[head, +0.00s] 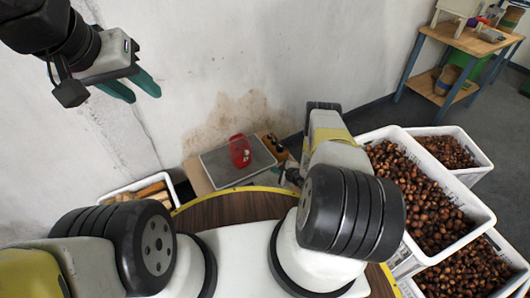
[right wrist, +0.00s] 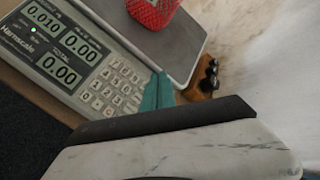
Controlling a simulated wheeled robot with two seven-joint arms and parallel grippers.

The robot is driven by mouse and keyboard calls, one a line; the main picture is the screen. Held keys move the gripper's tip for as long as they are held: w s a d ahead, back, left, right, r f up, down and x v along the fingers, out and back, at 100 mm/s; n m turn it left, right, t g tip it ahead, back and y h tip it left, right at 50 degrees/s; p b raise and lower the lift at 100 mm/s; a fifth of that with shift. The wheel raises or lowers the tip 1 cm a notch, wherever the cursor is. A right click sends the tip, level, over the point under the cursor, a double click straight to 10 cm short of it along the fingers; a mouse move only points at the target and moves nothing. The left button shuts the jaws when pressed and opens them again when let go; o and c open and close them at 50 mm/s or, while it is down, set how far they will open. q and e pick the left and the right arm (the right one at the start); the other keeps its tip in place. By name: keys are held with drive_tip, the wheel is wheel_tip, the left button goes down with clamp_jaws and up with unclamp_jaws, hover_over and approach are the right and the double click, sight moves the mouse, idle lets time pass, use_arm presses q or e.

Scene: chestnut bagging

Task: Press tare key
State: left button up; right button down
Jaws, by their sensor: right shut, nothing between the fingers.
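The scale (right wrist: 62,50) shows in the right wrist view with its displays, keypad (right wrist: 112,90) and grey pan (right wrist: 175,45). The displays read 0.010, 0.00 and 0.00. A red mesh item (right wrist: 152,10) rests on the pan; it also shows in the head view (head: 239,151), on the scale's pan (head: 222,168). My right gripper (right wrist: 160,80) is shut and empty, its teal fingertips over the right edge of the keypad. I cannot tell whether they touch it. My left gripper (head: 145,97) is open and empty, high at the upper left, away from the scale.
White crates of chestnuts (head: 415,200) stand at the right. A small crate with wooden pieces (head: 150,190) is at the left of the scale. A wooden block with dark round parts (right wrist: 209,78) lies beside the scale, close to the wall. A workbench (head: 465,45) stands far back.

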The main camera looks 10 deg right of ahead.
drive_tip(key=shift+w+a+f, duration=0.1)
drive_tip(key=shift+w+f, duration=0.1)
drive_tip(key=shift+f, duration=0.5)
drive_tip(key=shift+w+a+f, duration=0.1)
drive_tip(key=shift+w+f, duration=0.15)
drive_tip(key=shift+f, duration=0.5)
drive_tip(key=shift+w+a+f, duration=0.1)
drive_tip(key=shift+w+f, duration=0.1)
drive_tip(key=shift+f, duration=0.5)
drive_tip(key=shift+f, duration=0.15)
drive_tip(key=shift+w+f, duration=0.15)
drive_tip(key=shift+f, duration=0.1)
drive_tip(key=shift+w+f, duration=0.1)
drive_tip(key=shift+f, duration=0.25)
idle(0.8)
drive_tip(key=shift+r, duration=0.15)
drive_tip(key=shift+s+r, duration=0.25)
drive_tip(key=shift+r, duration=0.35)
drive_tip(key=shift+s+d+r, duration=0.1)
drive_tip(key=shift+s+r, duration=0.15)
drive_tip(key=shift+r, duration=0.55)
drive_tip(key=shift+s+d+r, duration=0.1)
drive_tip(key=shift+s+r, duration=0.15)
drive_tip(key=shift+r, duration=0.55)
drive_tip(key=shift+s+d+r, duration=0.1)
drive_tip(key=shift+s+r, duration=0.15)
drive_tip(key=shift+r, duration=0.55)
